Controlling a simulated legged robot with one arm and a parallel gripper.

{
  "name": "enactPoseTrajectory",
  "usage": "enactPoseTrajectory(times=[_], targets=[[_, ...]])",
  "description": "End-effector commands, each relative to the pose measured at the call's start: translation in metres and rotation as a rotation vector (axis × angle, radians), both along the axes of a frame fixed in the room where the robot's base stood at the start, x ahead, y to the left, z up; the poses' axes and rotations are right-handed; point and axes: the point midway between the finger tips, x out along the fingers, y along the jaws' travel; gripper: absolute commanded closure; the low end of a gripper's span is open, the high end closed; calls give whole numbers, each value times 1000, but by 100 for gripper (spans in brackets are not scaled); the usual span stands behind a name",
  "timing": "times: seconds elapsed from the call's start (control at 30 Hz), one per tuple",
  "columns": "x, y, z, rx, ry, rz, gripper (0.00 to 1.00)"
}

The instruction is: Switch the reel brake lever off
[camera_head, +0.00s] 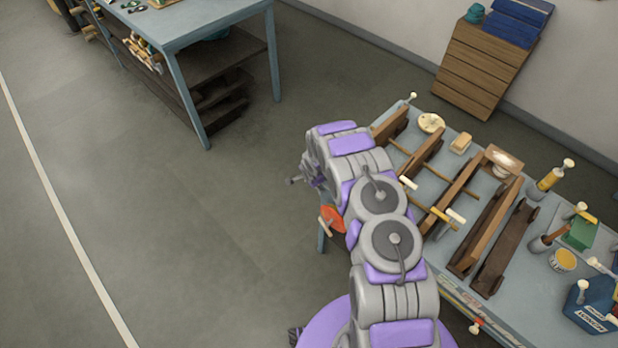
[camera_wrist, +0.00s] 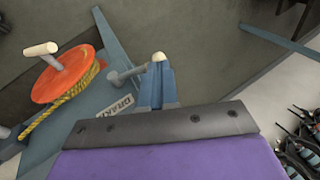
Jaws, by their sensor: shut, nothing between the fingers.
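The reel (camera_wrist: 62,75) is an orange disc with yellow rope and a pale crank handle, at the left of the wrist view. In the head view the reel (camera_head: 333,219) shows beside my arm. To its right in the wrist view, the brake lever (camera_wrist: 128,74) is a grey arm at a blue upright bracket, near a cream knob. A partly legible brake label (camera_wrist: 115,106) lies below it. My gripper (camera_wrist: 165,122) shows as a dark bar with purple behind it, shut and empty, just below the bracket in the picture. I cannot tell whether it touches. My arm hides the lever in the head view.
The blue workbench (camera_head: 515,300) at right holds wooden frames (camera_head: 440,185), clamps, a yellow tin (camera_head: 562,260) and a blue toolbox (camera_head: 590,308). A wooden crate (camera_head: 482,68) stands at the wall. Another blue table (camera_head: 205,25) stands at upper left. The floor at left is clear.

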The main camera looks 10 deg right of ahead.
Motion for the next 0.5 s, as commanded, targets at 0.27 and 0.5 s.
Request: enactPoseTrajectory(times=[0.27,0.5], targets=[[2,4,-3,-48,68,2,100],[5,5,-7,-104,144,2,100]])
